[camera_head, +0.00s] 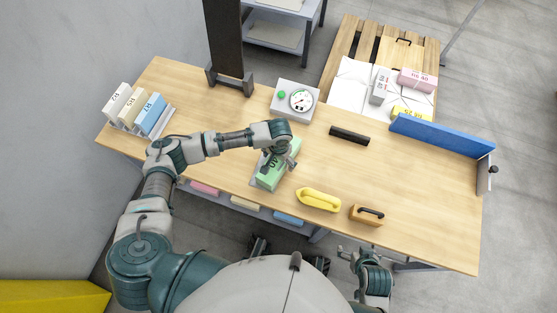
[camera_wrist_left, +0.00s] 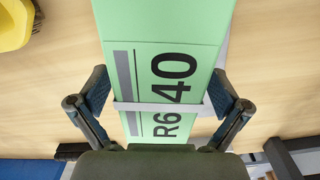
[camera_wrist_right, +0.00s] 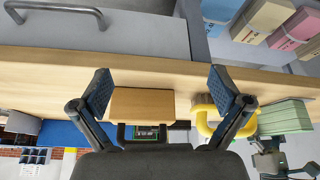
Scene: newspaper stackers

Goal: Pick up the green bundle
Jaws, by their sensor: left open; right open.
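The green bundle (camera_head: 270,178) lies on the wooden table, on a grey plate near the front edge. In the left wrist view the green bundle (camera_wrist_left: 165,40) carries the print "R6 40" and a pale strap across it. My left gripper (camera_head: 280,158) is over the bundle. Its two fingers (camera_wrist_left: 157,98) are open, one on each side of the bundle; I cannot tell whether they touch it. My right gripper (camera_head: 362,262) is open and empty in front of the table's front edge; its fingers also show in the right wrist view (camera_wrist_right: 160,95).
A yellow handled tool (camera_head: 318,199) and a wooden block with a black handle (camera_head: 366,215) lie right of the bundle. A dial scale (camera_head: 296,99) and a black bar (camera_head: 349,135) are behind it. A blue barrier (camera_head: 442,134) edges the right. A rack with several bundles (camera_head: 150,114) stands left.

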